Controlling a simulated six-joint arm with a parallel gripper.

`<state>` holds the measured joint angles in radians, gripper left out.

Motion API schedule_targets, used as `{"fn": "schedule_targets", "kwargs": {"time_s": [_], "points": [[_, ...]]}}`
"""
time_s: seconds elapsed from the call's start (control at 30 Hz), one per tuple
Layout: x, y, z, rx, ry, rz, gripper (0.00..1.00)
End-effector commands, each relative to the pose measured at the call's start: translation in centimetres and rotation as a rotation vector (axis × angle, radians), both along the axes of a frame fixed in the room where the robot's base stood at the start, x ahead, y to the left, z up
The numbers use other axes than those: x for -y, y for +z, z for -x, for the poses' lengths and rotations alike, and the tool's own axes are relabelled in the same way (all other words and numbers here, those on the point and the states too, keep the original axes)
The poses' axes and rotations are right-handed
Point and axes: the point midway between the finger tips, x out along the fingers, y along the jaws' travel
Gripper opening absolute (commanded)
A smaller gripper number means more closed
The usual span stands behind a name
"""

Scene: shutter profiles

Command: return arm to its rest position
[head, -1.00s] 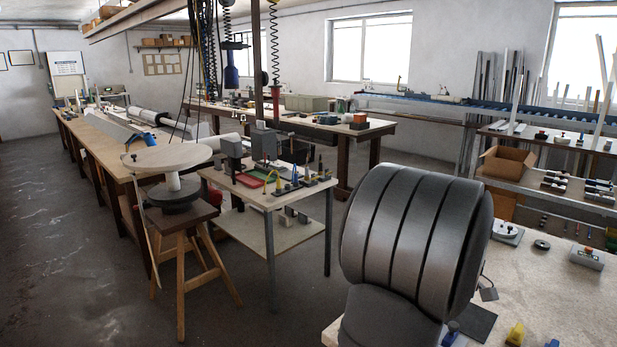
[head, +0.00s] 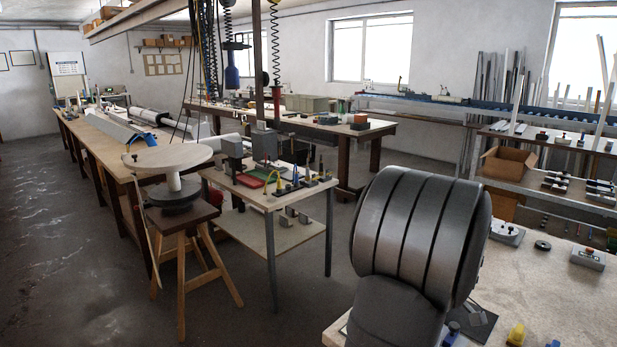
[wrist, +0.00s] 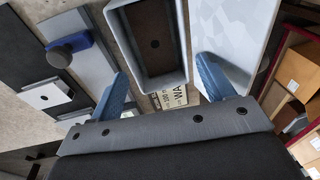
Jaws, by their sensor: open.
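My gripper (wrist: 160,88) shows in the wrist view as two blue fingers spread wide apart, with nothing between them touching both. It hangs over a bench top. A grey open box with a dark bottom (wrist: 152,42) lies beyond and between the fingers. In the head view my own dark ribbed arm link stands at the lower right, and the gripper itself does not show there.
In the wrist view a blue clamp-like piece with a dark knob (wrist: 60,55) lies at left, and a red-edged shelf with cardboard boxes (wrist: 298,75) is at right. In the head view the workbench (head: 535,290) holds small parts.

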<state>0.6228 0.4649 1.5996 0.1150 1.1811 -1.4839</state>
Motion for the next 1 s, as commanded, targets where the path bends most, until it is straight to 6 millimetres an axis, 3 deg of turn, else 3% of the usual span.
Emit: {"fn": "schedule_targets", "kwargs": {"time_s": [0.07,0.97,1.0], "points": [[0.0,-0.7,0.0,-0.002,0.0,-0.002,0.74],[2.6,16.7,-0.3,0.002,-0.001,0.002,0.74],[2.4,15.6,-0.3,-0.004,0.0,-0.003,0.74]]}}
